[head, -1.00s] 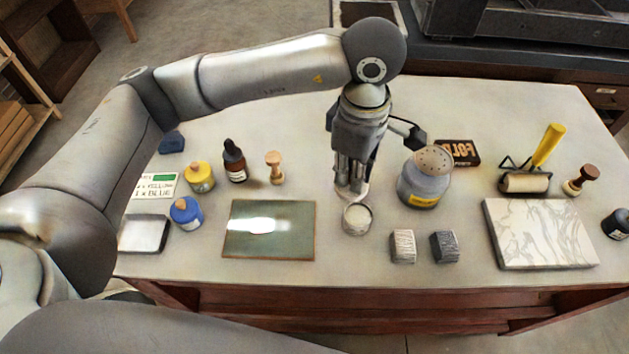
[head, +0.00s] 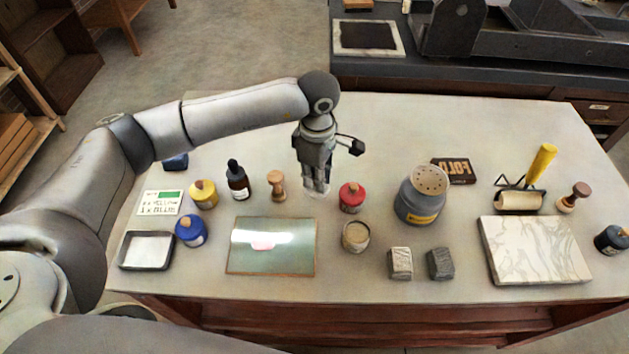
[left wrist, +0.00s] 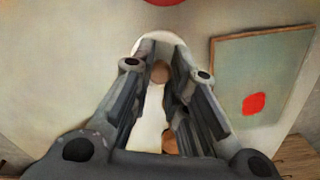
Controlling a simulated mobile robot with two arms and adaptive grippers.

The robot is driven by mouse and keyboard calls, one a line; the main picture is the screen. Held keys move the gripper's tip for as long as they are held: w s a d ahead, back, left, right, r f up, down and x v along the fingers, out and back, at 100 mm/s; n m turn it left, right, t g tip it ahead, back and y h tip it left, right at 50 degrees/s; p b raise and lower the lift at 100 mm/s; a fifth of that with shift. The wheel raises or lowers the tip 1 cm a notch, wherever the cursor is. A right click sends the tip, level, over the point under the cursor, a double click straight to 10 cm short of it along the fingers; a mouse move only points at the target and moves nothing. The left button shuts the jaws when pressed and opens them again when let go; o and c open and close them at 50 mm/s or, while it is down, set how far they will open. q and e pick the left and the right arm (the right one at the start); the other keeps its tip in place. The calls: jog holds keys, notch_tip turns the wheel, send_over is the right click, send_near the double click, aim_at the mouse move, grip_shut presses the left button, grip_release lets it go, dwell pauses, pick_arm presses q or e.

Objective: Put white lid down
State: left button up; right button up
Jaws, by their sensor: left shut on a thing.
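My left gripper (head: 316,187) is shut on the white lid (head: 314,195), low over the back middle of the table. The lid is mostly hidden by the fingers in the head view. In the left wrist view its pale rim (left wrist: 146,46) shows beyond the fingers (left wrist: 160,85). I cannot tell whether the lid touches the table. The open jar (head: 355,237) stands to the front right of the gripper, with pale contents. My right gripper is not in view.
A red bottle (head: 351,197) stands close right of the gripper, and a wooden stamp (head: 277,187) is to its left. The ink slab (head: 240,262) lies in front. A grey shaker can (head: 420,197) stands further right. Bare table lies behind the gripper.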

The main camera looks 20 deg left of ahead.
pick_arm(q)
jog(key=shift+w+a+f, duration=0.1)
jog(key=shift+a+f, duration=0.05)
jog(key=shift+f, duration=0.05)
jog(key=f, duration=0.3)
jog(key=shift+w+a+f+p, duration=0.15)
jog(key=shift+a+p, duration=0.1)
jog(key=shift+p, duration=0.1)
jog(key=shift+f, duration=0.25)
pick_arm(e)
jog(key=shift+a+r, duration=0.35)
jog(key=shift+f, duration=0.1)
pick_arm(q)
jog(key=shift+f+b, duration=0.2)
jog(key=shift+b, duration=0.1)
jog(key=o, duration=0.8)
jog(key=shift+r, duration=0.1)
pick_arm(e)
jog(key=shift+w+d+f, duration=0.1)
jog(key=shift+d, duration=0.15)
